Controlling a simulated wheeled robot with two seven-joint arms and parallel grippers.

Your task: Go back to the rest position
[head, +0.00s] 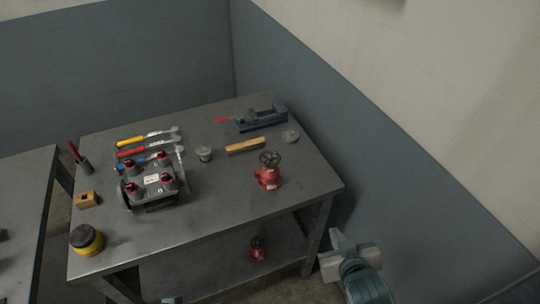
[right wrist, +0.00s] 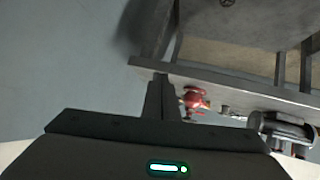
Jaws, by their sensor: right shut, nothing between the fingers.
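My right gripper (head: 347,250) is in the head view at the lower right, beside the table's right front corner and clear of it. It is shut and empty. In the right wrist view its shut fingers (right wrist: 162,95) point toward the table edge. The grey metal table (head: 225,207) stands left of it, and its edge also shows in the right wrist view (right wrist: 225,82). My left gripper is not clearly seen in either view.
On the table are a red valve (head: 268,178), a wooden-handled tool (head: 246,146), a blue vise (head: 262,118), a dark device with red-capped posts (head: 153,187) and a yellow tin (head: 87,241). A blue-grey wall (head: 400,170) rises close on the right. A second table (head: 25,205) stands left.

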